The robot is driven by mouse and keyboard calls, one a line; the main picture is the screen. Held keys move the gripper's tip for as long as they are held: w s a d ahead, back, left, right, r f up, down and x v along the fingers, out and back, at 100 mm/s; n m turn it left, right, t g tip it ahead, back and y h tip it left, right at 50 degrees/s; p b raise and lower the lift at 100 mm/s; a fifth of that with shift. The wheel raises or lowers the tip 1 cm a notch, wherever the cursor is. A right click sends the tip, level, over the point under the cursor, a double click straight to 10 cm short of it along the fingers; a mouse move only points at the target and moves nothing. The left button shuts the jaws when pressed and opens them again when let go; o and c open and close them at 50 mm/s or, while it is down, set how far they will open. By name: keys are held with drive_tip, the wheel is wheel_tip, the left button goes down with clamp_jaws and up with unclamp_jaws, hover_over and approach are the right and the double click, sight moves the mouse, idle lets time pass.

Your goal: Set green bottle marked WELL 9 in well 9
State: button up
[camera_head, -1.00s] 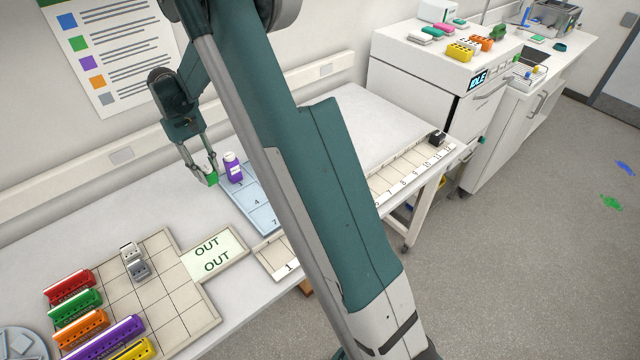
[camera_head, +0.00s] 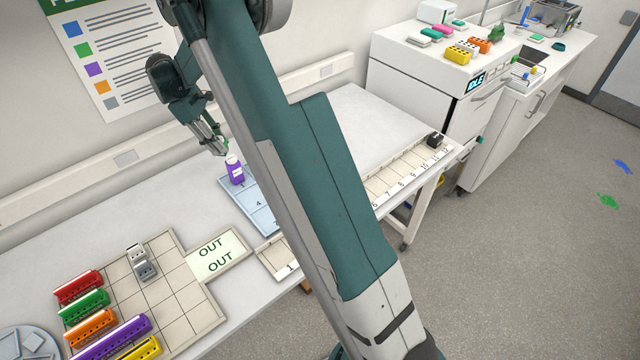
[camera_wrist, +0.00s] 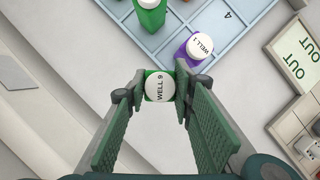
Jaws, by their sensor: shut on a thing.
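My gripper (camera_head: 222,148) is shut on the green bottle. The bottle's white cap reads WELL 9 and shows between the fingers in the wrist view (camera_wrist: 160,87); in the head view only a sliver of green shows at the fingertips. The bottle is held beside the pale blue numbered tray (camera_head: 254,197), behind the purple bottle (camera_head: 236,170).
Another green bottle (camera_wrist: 150,14) stands on the blue tray in the wrist view. A long white numbered strip (camera_head: 385,185) lies along the bench's front edge, with a black block (camera_head: 435,139) at its far end. An OUT panel (camera_head: 216,255) and coloured racks (camera_head: 108,335) lie to the left.

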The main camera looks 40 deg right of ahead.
drive_tip(key=s+d+r+n+t+h+p, duration=0.1)
drive_tip(key=d+r+n, duration=0.15)
drive_tip(key=d, duration=0.55)
drive_tip(key=s+d+r+n+t+p, duration=0.1)
drive_tip(key=d+n, duration=0.2)
drive_tip(key=d, duration=0.4)
drive_tip(key=s+d+n, duration=0.1)
drive_tip(key=s+d, duration=0.2)
drive_tip(key=s, duration=1)
drive_tip(key=s+d+f+n+t, duration=0.1)
drive_tip(key=s+d+n, duration=0.1)
drive_tip(key=s, duration=1.2)
drive_tip(key=shift+d, duration=0.5)
drive_tip(key=shift+n, duration=0.25)
drive_tip(key=shift+f, duration=2.95)
drive_tip(key=shift+f, duration=0.1)
drive_tip(key=shift+f, duration=2)
